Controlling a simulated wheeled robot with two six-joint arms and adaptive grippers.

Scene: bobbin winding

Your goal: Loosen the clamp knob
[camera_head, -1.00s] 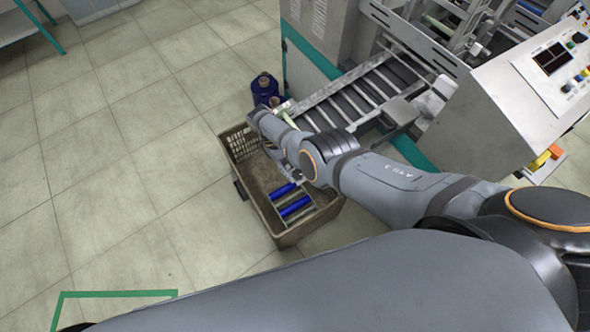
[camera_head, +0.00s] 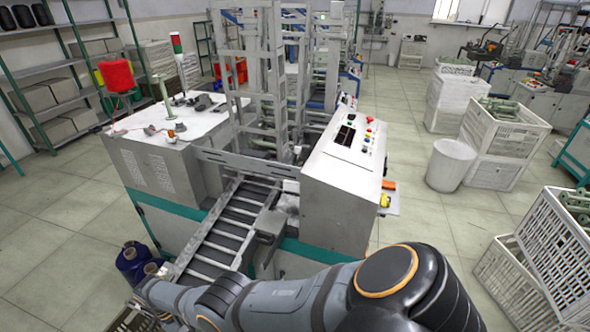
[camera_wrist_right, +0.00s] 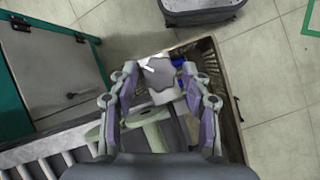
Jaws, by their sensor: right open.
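A grey star-shaped clamp knob (camera_wrist_right: 160,80) shows in the right wrist view, above a light round part. My right gripper (camera_wrist_right: 160,72) is open, with one finger on each side of the knob. I cannot tell whether the fingers touch it. A pale green tube-like part (camera_wrist_right: 150,127) lies below the knob, between the fingers. In the head view my right arm reaches from the lower right to the lower end of the roller conveyor (camera_head: 218,244). There the knob and the fingers are not clearly visible. My left gripper is in neither view.
A brown crate (camera_wrist_right: 226,95) with blue spools stands under the gripper.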

